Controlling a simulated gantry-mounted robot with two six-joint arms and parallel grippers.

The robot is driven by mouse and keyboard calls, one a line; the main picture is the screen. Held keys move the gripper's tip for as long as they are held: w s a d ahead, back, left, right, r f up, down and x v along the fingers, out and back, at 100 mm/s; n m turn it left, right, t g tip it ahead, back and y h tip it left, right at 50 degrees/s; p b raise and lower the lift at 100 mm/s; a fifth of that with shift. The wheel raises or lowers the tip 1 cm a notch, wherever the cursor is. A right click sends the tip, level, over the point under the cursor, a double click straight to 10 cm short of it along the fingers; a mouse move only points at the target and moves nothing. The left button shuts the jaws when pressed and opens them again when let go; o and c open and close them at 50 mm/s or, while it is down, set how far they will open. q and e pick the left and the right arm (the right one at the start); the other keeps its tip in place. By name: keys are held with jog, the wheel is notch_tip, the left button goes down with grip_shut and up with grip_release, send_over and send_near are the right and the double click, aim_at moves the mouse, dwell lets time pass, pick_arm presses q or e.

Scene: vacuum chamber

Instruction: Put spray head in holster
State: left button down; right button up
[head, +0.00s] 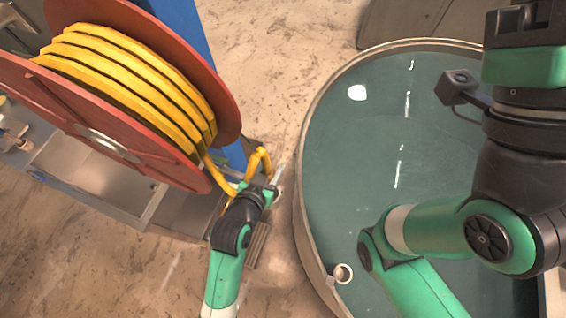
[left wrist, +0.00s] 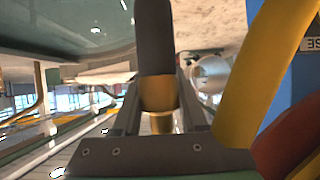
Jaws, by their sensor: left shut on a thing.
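My left gripper (head: 267,190) is shut on the spray head (left wrist: 158,98) at the end of the yellow hose (head: 258,160), beside the tub's left rim. In the left wrist view a yellow-brown part shows between the fingers and a pale nozzle-like piece (left wrist: 105,76) extends to the left. The fingers hide much of the spray head. A small white ring-shaped holder (head: 343,273) sits at the tub's lower left rim; I cannot tell for sure that it is the holster. My right gripper (head: 522,18) is at the top right, partly cut off, and its jaws are unclear.
A red reel (head: 225,65) with yellow hose stands at the upper left on a blue post (head: 190,25). A grey metal sink (head: 95,180) is below it. The large green-floored tub (head: 350,160) fills the right. Bare floor (head: 290,50) lies between them.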

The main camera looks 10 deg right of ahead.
pick_arm(q)
jog(key=shift+f+b, duration=0.45)
jog(key=shift+f, duration=0.15)
jog(key=shift+c, duration=2.2)
grip_release()
